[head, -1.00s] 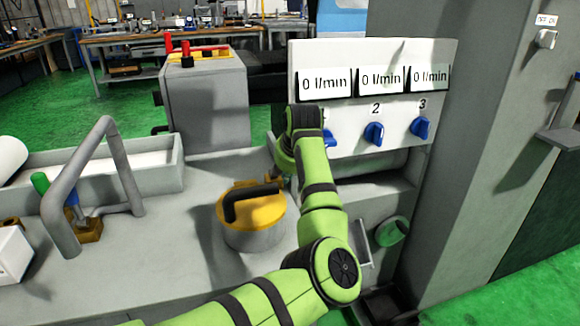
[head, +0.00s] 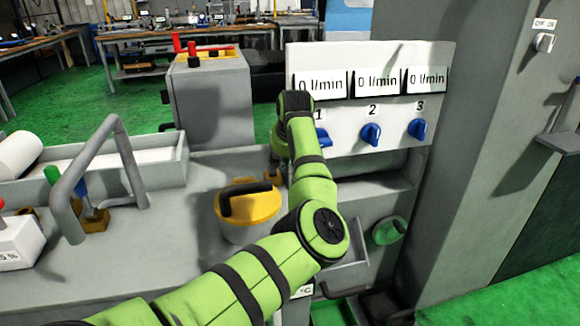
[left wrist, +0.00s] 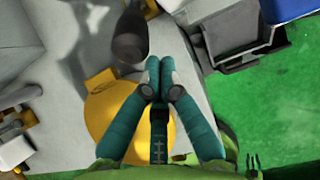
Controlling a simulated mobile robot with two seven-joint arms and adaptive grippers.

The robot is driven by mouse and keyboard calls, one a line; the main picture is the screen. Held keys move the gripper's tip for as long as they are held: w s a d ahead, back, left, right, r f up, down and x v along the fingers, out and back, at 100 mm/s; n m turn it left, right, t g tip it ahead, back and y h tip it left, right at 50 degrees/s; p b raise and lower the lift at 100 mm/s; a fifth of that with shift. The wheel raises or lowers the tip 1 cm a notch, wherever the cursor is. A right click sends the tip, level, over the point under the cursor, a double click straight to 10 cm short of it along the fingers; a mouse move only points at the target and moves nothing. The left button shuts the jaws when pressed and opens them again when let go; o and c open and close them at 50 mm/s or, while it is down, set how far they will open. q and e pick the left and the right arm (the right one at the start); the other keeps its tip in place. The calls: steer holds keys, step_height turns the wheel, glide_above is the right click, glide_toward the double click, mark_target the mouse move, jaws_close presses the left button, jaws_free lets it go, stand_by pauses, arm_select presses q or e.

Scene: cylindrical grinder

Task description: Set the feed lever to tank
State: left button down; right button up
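A yellow round cap (head: 262,204) with a black bar handle (head: 238,202) sits on a grey drum, left of my left arm. I cannot tell from a label whether this is the feed lever. In the left wrist view the yellow cap (left wrist: 108,115) lies below and left of my left gripper (left wrist: 160,65), whose teal fingers meet at the tips with nothing visible between them. A dark rounded piece (left wrist: 129,42) shows just beyond the tips; I cannot tell whether they touch. In the head view my arm hides this gripper. My right gripper is not seen.
A white panel (head: 420,62) carries readouts and blue knobs, including knob 2 (head: 371,134) and knob 3 (head: 417,129); my arm partly covers knob 1. A bent grey pipe (head: 127,165) stands left. An open grey drawer (head: 350,268) is below right.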

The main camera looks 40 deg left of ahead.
arm_select(q)
steer(key=a+v, duration=0.1)
steer(key=v, duration=1)
steer(key=shift+s+r, duration=0.15)
steer(key=shift+s, duration=0.2)
steer(key=shift+a, duration=0.1)
